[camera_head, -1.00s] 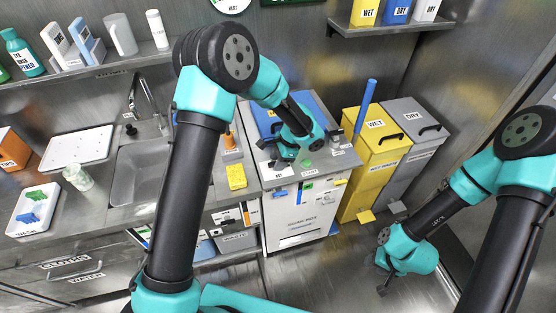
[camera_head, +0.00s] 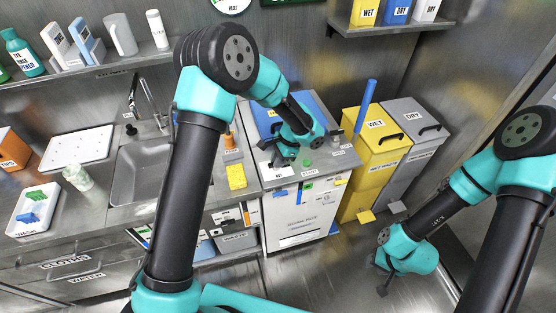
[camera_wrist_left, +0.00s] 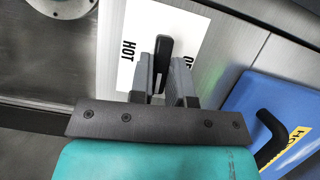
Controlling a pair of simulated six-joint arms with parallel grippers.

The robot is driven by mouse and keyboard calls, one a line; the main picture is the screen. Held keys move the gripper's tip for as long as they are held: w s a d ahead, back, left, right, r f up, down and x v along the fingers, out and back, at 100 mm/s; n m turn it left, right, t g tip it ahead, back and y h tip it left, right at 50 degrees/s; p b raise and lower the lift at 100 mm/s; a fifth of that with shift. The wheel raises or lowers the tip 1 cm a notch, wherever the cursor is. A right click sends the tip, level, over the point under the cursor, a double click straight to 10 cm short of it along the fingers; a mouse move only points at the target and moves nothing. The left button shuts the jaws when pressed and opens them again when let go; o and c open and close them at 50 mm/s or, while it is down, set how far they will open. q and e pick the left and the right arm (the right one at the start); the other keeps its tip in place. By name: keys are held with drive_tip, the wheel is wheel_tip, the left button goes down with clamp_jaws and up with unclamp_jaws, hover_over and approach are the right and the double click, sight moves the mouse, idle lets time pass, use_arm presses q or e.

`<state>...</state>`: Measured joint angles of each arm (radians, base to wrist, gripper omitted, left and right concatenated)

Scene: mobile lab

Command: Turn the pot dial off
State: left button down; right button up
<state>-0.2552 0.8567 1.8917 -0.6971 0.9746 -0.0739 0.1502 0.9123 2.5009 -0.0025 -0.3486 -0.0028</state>
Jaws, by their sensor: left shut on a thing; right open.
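The pot dial (camera_wrist_left: 163,50) is a black lever knob on a white label plate with "HOT" on its left and a partly hidden word at its right. My left gripper (camera_wrist_left: 163,85) is shut on the dial, a grey finger on each side of it. In the head view my left gripper (camera_head: 279,160) is over the front left of the metal counter unit, and the dial itself is mostly hidden there. My right gripper (camera_head: 382,277) is open and empty, low over the floor at the right.
A blue lid with a black handle (camera_wrist_left: 271,130) lies beside the dial. A green button (camera_head: 308,163) is on the unit's top. A yellow sponge (camera_head: 236,176) lies left of it. Yellow (camera_head: 376,140) and grey (camera_head: 416,122) bins stand to the right.

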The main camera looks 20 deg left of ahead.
use_arm(q)
drive_tip(key=n, duration=0.2)
drive_tip(key=n+g+h, duration=0.1)
drive_tip(key=n, duration=0.1)
drive_tip(key=shift+w+a+n, duration=0.15)
drive_tip(key=shift+n, duration=0.15)
drive_tip(key=n, duration=0.1)
drive_tip(key=n+h, duration=0.1)
drive_tip(key=n, duration=0.1)
drive_tip(key=shift+a+n+g+h, duration=0.1)
drive_tip(key=shift+n+g+h, duration=0.2)
drive_tip(key=n+h, duration=0.1)
drive_tip(key=n, duration=0.3)
drive_tip(key=shift+a+n+h, duration=0.15)
drive_tip(key=shift+n+h, duration=0.15)
drive_tip(key=shift+h, duration=0.1)
drive_tip(key=shift+a+n+h, duration=0.1)
drive_tip(key=shift+n+h, duration=0.7)
drive_tip(key=shift+n, duration=1.4)
drive_tip(key=c, duration=1.1)
unclamp_jaws()
drive_tip(key=v, duration=1.7)
drive_tip(key=shift+s+r, duration=0.2)
drive_tip(key=shift+r, duration=0.1)
